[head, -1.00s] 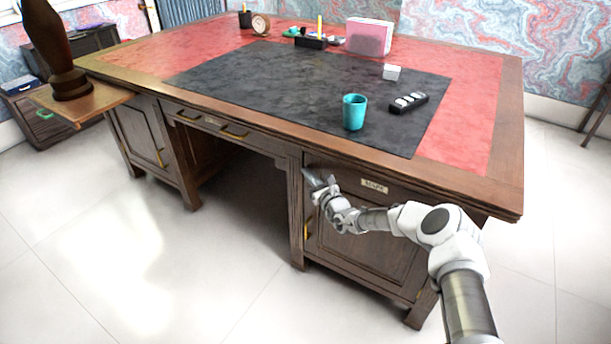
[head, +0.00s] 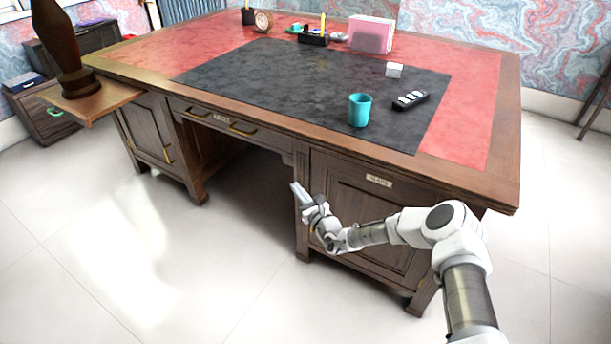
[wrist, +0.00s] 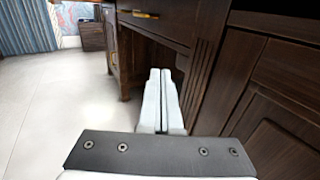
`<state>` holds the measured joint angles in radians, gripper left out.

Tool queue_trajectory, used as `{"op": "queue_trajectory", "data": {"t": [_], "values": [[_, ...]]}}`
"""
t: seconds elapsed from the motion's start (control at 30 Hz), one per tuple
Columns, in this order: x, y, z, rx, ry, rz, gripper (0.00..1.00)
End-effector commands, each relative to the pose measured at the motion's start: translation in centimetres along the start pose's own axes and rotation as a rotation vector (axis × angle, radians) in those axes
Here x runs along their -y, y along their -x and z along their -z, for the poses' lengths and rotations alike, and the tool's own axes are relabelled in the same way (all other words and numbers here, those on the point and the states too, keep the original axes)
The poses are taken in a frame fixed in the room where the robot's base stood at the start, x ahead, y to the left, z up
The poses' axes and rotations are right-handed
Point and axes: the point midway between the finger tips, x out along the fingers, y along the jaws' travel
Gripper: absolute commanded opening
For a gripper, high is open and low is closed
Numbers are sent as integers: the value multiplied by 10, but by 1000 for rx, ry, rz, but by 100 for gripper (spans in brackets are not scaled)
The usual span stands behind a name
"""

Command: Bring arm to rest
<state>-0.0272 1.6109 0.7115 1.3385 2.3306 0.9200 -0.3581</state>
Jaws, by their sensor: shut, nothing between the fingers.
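My gripper (head: 297,190) is in front of the desk's right pedestal, below the desktop, in the head view. Its fingers are together and empty, pointing up and to the left. In the wrist view my gripper (wrist: 160,76) shows its two fingers side by side with no object between them. The desk's fluted post and cabinet door lie to the right of the fingers there. I cannot tell the exact gap between the fingertips and the desk.
The large wooden desk (head: 455,179) carries a teal cup (head: 359,110), a black holder with white pieces (head: 410,99), a white cube (head: 394,70) and a pink-white box (head: 371,34). A pull-out shelf (head: 108,98) holds a dark statue (head: 62,45). Floor at left is clear.

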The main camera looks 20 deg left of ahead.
Motion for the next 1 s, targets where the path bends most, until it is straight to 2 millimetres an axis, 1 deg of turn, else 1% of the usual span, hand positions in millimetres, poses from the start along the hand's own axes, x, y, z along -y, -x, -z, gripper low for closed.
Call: {"op": "queue_trajectory", "data": {"t": [0.03,0.1,0.2,0.37,0.47,0.57,0.6,0.67,0.7,0.73,0.8,0.9,1.0], "values": [[-8,4,-2,-2,-3,-1,0],[-15,8,-2,-1,-2,-1,0],[-22,12,0,-1,0,-1,0],[-24,14,0,1,2,-1,0],[-26,12,-12,14,27,-24,0],[-31,10,-40,46,93,-87,0],[-35,10,-56,62,131,-123,0],[-41,12,-80,87,196,-184,0],[-47,14,-96,103,244,-228,0],[-50,16,-108,113,281,-261,0],[-59,23,-133,134,362,-335,0],[-71,36,-164,156,482,-438,0],[-82,53,-190,167,601,-535,0]]}}
